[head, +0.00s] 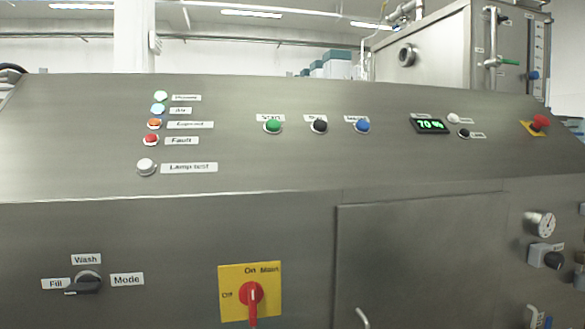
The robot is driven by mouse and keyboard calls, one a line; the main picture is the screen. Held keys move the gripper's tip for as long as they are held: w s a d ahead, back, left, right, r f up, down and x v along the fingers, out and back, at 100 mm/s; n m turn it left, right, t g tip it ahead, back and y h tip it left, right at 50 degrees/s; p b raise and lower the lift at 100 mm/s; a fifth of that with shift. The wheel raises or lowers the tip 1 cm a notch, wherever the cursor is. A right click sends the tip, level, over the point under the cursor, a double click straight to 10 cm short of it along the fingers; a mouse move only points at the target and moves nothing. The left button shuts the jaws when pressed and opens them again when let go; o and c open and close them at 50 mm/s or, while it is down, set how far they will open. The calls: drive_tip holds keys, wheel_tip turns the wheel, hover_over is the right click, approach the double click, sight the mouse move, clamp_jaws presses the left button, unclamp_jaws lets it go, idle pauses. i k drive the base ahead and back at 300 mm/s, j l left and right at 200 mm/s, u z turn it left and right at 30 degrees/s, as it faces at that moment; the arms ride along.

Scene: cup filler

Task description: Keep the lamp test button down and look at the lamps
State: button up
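The white lamp test button (147,166) is at the lower left of the sloped metal panel, with a "Lamp test" label to its right. Nothing touches it. Above it stands a column of lamps: a pale green lamp (161,96) and a pale blue lamp (158,109) that look bright, an orange lamp (154,124) and a red lamp (152,139) labelled "Fault". I cannot tell for sure whether the orange and red ones are lit. My gripper is not in view.
Green (272,127), black (319,127) and blue (362,127) buttons sit mid-panel, then a display (430,125) reading about 70 and a red emergency knob (540,122). Below are a mode knob (87,281) toward "Fill" and a red main switch (251,294). The space before the panel looks clear.

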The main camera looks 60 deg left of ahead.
sight(145, 166)
drive_tip(key=u, duration=2.95)
